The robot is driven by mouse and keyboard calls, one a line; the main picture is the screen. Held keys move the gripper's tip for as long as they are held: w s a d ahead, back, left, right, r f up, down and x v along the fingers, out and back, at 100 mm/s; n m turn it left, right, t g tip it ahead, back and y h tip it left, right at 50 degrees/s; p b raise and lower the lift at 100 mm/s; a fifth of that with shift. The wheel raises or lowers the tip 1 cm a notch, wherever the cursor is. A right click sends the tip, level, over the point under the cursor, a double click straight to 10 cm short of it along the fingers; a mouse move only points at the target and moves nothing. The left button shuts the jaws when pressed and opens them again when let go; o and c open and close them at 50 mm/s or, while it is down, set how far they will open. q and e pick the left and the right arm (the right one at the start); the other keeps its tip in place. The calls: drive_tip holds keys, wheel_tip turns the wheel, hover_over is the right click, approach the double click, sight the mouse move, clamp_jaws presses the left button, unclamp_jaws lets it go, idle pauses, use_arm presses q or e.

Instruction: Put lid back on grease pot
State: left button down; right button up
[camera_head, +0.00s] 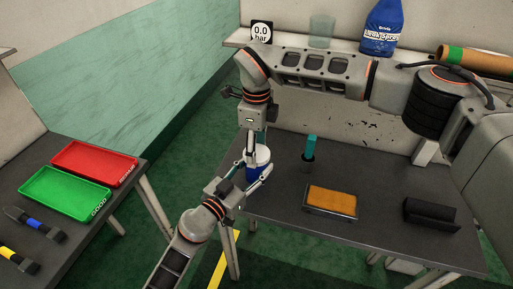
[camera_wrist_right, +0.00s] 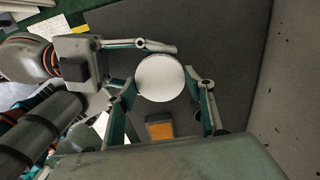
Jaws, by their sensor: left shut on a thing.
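The blue grease pot (camera_head: 252,174) stands at the left end of the dark workbench. A white round lid (camera_wrist_right: 160,78) is at its top and also shows in the head view (camera_head: 262,154). I cannot tell whether it is seated or just above the rim. My left gripper (camera_head: 258,178) comes from the lower left and is shut on the pot, fingers on either side. My right gripper (camera_wrist_right: 160,80) points down from above, its fingers apart on opposite sides of the lid, at or very near its edge. Whether they grip it is unclear. The lid hides the pot in the wrist view.
On the workbench (camera_head: 285,205) are a teal-handled brush in a dark holder (camera_head: 309,152), an orange sponge in a tray (camera_head: 331,201) and a black block (camera_head: 430,214). A blue spray bottle (camera_head: 382,28) stands on the shelf behind. Red (camera_head: 95,161) and green (camera_head: 62,192) trays are on the left table.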

drive_tip(key=m, duration=0.3)
drive_tip(key=shift+m, duration=0.4)
drive_tip(key=shift+c, duration=0.2)
drive_tip(key=m, duration=0.4)
drive_tip(key=o, duration=1.2)
drive_tip(key=shift+o, duration=0.2)
drive_tip(key=shift+r, duration=2.25)
drive_tip(key=shift+c, duration=0.4)
drive_tip(key=shift+r+n, duration=1.7)
drive_tip(key=shift+r, duration=0.05)
